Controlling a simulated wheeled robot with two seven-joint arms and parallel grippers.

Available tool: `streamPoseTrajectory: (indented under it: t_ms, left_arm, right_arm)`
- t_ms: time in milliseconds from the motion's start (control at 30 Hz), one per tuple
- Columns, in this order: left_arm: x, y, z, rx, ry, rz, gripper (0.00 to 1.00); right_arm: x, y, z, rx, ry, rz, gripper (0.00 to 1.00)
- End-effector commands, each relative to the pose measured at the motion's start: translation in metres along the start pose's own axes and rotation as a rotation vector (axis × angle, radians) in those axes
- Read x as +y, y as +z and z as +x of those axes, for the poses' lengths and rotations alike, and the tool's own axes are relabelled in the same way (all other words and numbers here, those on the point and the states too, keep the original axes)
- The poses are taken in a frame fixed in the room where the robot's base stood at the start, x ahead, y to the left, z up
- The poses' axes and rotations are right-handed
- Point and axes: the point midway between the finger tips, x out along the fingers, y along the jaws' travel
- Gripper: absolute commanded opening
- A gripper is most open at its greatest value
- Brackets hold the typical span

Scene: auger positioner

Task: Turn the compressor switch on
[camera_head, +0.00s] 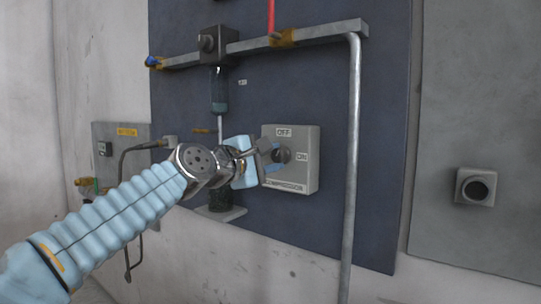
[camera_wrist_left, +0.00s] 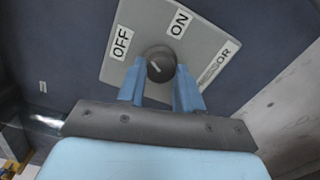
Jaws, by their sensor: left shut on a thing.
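The compressor switch is a grey box (camera_head: 306,174) on the dark wall panel, with OFF at its top, ON at its right and a compressor label along its bottom. It also fills the upper middle of the left wrist view (camera_wrist_left: 145,35). Its round dark knob (camera_wrist_left: 160,62) has a light slanted mark that appears to lean toward the OFF side. My left gripper (camera_head: 272,157) reaches it from the left. Its blue fingers (camera_wrist_left: 160,84) are on either side of the knob and shut on it. My right gripper is not in view.
A metal pipe (camera_head: 352,150) runs down just right of the switch box. A horizontal bar (camera_head: 325,35) with a red rod (camera_head: 271,15) is above. A grey box with a cable (camera_head: 105,145) is at left, and a small round socket (camera_head: 477,188) is at far right.

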Motion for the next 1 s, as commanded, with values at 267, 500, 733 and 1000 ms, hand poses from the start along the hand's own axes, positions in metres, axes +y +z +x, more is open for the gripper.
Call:
streamPoseTrajectory:
  t_ms: [267,500,733,1000]
  left_arm:
    - [-0.0003,0.0003,0.0003,0.008,-0.013,0.262,0.05]
    - [-0.0004,0.0009,0.0004,0.014,-0.021,0.490,0.05]
    - [-0.0006,0.0015,0.0005,0.020,-0.028,0.703,0.05]
    - [-0.0008,0.0015,0.0006,0.027,-0.035,0.907,0.05]
  right_arm:
    - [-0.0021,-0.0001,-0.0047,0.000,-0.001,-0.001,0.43]
    - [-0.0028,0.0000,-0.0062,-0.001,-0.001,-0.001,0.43]
    - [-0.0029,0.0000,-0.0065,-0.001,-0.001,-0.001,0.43]
    - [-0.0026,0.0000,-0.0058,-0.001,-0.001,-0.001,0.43]
